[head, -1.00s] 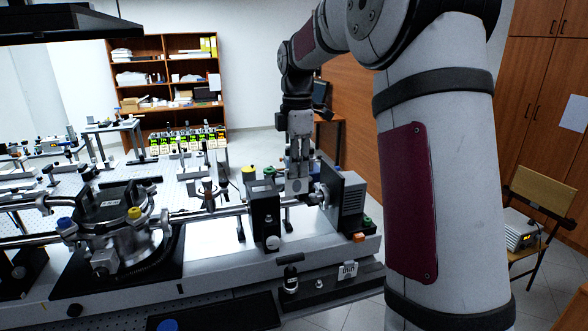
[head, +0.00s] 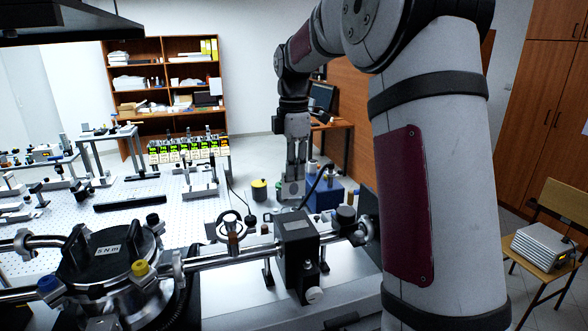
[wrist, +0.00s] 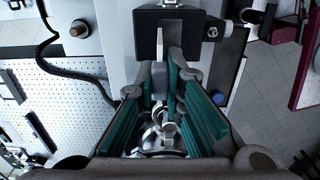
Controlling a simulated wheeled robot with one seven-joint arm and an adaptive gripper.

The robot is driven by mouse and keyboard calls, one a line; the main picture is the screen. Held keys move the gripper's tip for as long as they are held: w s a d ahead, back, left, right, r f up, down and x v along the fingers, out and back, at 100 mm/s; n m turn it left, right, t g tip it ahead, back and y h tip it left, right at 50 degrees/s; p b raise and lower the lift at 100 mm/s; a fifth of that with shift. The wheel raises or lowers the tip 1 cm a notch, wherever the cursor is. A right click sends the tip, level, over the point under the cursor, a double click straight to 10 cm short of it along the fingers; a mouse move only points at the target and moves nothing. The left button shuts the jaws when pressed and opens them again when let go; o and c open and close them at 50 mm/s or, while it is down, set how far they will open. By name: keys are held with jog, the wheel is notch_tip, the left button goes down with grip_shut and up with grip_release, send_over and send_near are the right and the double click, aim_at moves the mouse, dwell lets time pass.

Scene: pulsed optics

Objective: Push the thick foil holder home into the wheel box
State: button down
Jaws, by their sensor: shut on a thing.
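My gripper (head: 294,172) points down and is shut on a light grey plate (head: 291,190), which looks like the thick foil holder. In the wrist view the plate (wrist: 160,42) shows thin and edge-on past my teal-padded fingers, in front of a black box (wrist: 182,18). I cannot tell whether plate and box touch, and the box's slot is not clear.
A ring mount (head: 231,222) on the rail stands left of the box. A round black stage (head: 105,255) is at the lower left. A black cable (wrist: 62,75) runs at left in the wrist view.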

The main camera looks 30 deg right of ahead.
aim_at(294, 189)
dwell(0.3)
jog(key=shift+f+p, duration=0.5)
jog(key=shift+f, duration=2.3)
jog(key=shift+f, duration=1.45)
jog(key=c, duration=1.6)
grip_release()
jog(key=shift+f, duration=0.1)
notch_tip(294, 189, up, 16)
jog(key=s+a+p, duration=0.2)
jog(key=s+a, duration=0.2)
jog(key=s, duration=0.9)
jog(key=shift+s+p, duration=0.25)
jog(key=shift+p, duration=0.05)
